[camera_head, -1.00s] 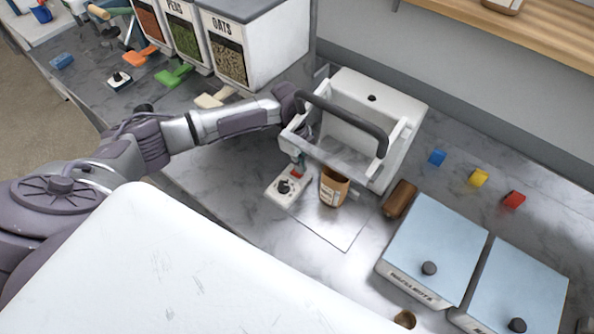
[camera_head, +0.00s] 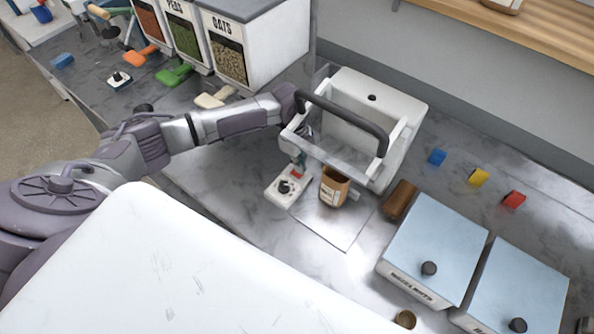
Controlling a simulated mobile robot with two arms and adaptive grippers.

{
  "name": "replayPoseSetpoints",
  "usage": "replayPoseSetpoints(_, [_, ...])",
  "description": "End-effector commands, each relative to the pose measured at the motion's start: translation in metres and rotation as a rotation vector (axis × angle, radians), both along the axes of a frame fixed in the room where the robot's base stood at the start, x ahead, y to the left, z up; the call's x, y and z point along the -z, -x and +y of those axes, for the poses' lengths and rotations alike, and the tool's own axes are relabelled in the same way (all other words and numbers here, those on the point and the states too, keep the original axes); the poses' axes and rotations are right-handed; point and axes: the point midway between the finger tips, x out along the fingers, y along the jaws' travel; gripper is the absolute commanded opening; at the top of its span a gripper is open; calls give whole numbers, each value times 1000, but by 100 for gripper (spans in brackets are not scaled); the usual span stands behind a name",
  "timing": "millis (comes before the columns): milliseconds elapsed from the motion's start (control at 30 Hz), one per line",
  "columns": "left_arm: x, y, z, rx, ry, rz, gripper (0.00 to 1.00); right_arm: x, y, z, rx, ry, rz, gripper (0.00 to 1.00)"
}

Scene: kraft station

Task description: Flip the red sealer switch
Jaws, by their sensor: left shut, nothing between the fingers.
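The red sealer switch (camera_head: 297,174) is a small red piece at the far end of a white control box (camera_head: 284,190) with a black knob. The box lies on the counter in front of the white sealer (camera_head: 400,104), which has a dark curved handle. My left gripper (camera_head: 300,160) is shut and empty, pointing down right at the red switch, partly hidden by the sealer's frame and my own wrist. I cannot tell whether its tips touch the switch, or which way the switch is tipped. My right gripper is not in view.
A brown paper pouch (camera_head: 333,187) with a white label stands right of the control box. A brown block (camera_head: 399,200) and two blue-lidded bins (camera_head: 437,235) are farther right. Blue, yellow and red clips (camera_head: 478,177) lie behind them. Food dispensers (camera_head: 232,50) and scoops stand at the left.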

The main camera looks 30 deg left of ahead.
Motion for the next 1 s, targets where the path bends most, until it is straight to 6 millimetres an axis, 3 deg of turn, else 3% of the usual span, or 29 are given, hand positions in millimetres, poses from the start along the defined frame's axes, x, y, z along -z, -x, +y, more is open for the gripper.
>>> replayPoseSetpoints(1000, [16, 0, 0, 0, 0, 0, 0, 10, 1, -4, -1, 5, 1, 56])
